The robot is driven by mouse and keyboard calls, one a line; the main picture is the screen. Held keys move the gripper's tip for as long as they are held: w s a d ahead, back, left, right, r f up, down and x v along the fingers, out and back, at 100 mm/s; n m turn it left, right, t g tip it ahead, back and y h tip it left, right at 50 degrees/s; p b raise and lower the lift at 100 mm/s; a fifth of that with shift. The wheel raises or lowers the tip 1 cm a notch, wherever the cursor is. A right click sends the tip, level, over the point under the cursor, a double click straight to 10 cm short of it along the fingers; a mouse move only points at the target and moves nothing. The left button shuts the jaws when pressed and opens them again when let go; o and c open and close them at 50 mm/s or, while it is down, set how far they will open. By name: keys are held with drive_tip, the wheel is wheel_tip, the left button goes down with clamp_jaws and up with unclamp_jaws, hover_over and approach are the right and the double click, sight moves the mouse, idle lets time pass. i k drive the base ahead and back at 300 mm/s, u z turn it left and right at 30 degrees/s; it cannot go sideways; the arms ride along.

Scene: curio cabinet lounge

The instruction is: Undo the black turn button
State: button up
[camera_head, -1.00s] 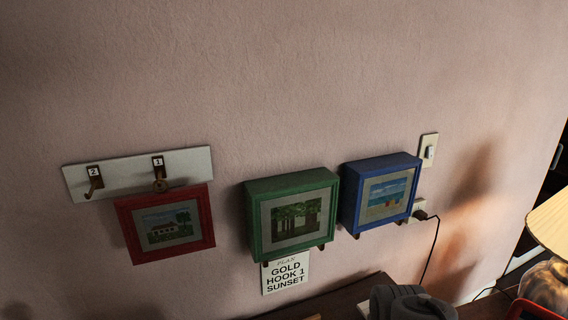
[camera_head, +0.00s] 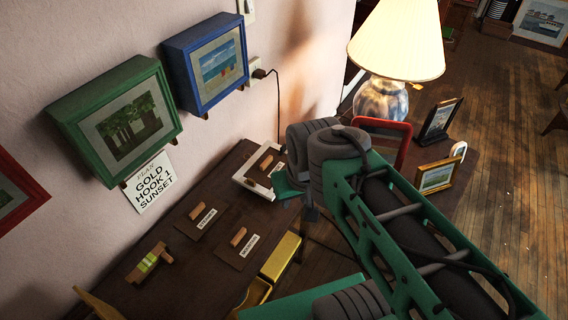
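I cannot make out a black turn button in this view. A small black-framed picture (camera_head: 440,120) stands tilted on the surface by the lamp, with its front showing. A white frame (camera_head: 246,180) lies on the dark table with a wooden piece on it, partly hidden by my arm. My green and grey arm (camera_head: 385,215) reaches from the lower right over the table's right end. I cannot make out my gripper's fingers; the arm's joints cover that area.
A green frame (camera_head: 68,112) and blue frame (camera_head: 183,68) hang above. A lamp (camera_head: 398,42), red frame (camera_head: 398,128) and gold frame (camera_head: 436,176) stand right. Floor is open at far right.

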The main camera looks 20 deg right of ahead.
sight(283, 147)
drive_tip(key=k, duration=1.25)
drive_tip(key=z, duration=0.65)
drive_tip(key=i, duration=1.4)
drive_tip(key=u, duration=0.8)
drive_tip(key=i, duration=0.3)
drive_tip(key=u, duration=0.45)
